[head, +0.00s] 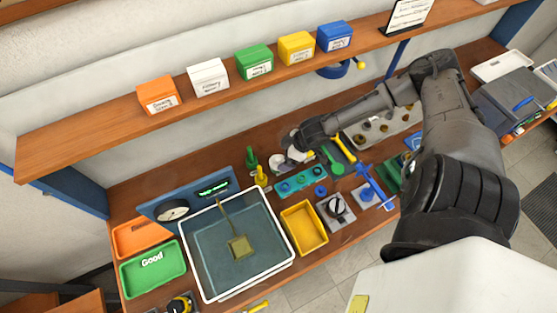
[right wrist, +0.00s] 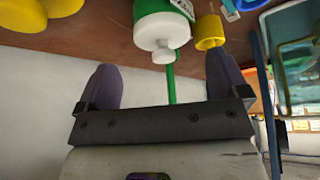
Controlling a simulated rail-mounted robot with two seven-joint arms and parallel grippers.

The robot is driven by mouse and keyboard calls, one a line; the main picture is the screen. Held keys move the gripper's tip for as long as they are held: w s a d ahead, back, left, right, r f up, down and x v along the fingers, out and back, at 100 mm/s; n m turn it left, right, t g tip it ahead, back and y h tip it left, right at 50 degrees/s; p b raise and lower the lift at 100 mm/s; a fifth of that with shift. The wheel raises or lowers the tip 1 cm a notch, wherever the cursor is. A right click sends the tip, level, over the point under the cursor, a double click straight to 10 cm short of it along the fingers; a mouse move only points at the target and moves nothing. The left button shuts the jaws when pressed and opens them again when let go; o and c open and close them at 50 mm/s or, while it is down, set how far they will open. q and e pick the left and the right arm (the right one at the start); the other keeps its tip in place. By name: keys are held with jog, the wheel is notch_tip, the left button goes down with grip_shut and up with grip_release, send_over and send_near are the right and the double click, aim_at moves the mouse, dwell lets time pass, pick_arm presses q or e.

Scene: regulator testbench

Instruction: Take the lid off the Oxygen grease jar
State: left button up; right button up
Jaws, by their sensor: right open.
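A white lid (right wrist: 160,30) with a small round knob shows at the top middle of the right wrist view. It faces my right gripper (right wrist: 163,82), on a jar mostly hidden behind it; a little green shows there, and a label too small to read. In the head view a white jar (head: 290,157) stands on the bench, partly hidden by my right gripper (head: 297,142). My right gripper is open, one finger on each side of the knob's line. The fingers look apart from the lid. My left gripper is not in view.
A yellow piece (right wrist: 209,32) and a green rod stand close to the jar. A yellow-handled tool (head: 341,150) and a green scoop (head: 333,162) lie right of it. A tray (head: 292,259) and a yellow bin (head: 304,228) stand nearer. A shelf (head: 205,105) with coloured boxes runs above.

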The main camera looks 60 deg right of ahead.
aim_at(278, 158)
jog(key=x, duration=0.3)
jog(key=shift+w+a+r+p, duration=0.1)
jog(key=shift+w+a+p, duration=0.15)
jog(key=shift+p, duration=0.1)
jog(key=shift+w+a+f, duration=0.15)
jog(key=shift+w+f, duration=0.05)
jog(key=shift+f, duration=0.4)
jog(key=shift+c, duration=0.4)
jog(key=c, duration=0.8)
jog(key=shift+r, duration=0.1)
jog(key=shift+r, duration=0.55)
notch_tip(278, 158, up, 3)
jog(key=shift+f+b, duration=0.1)
jog(key=shift+b, duration=0.5)
jog(key=s+d+r, duration=0.1)
jog(key=d+r, duration=0.1)
jog(key=d, duration=0.1)
jog(key=s+d+r+b, duration=0.1)
jog(key=s+d+r, duration=0.1)
jog(key=d, duration=0.1)
jog(key=s+d+r, duration=0.1)
jog(key=d+r, duration=0.1)
jog(key=d, duration=0.1)
jog(key=shift+s+d+b, duration=0.1)
jog(key=shift+s+b, duration=0.2)
jog(key=shift+s, duration=0.1)
jog(key=shift+s+d+r, duration=0.25)
jog(key=shift+d+r, duration=0.25)
jog(key=shift+d, duration=0.15)
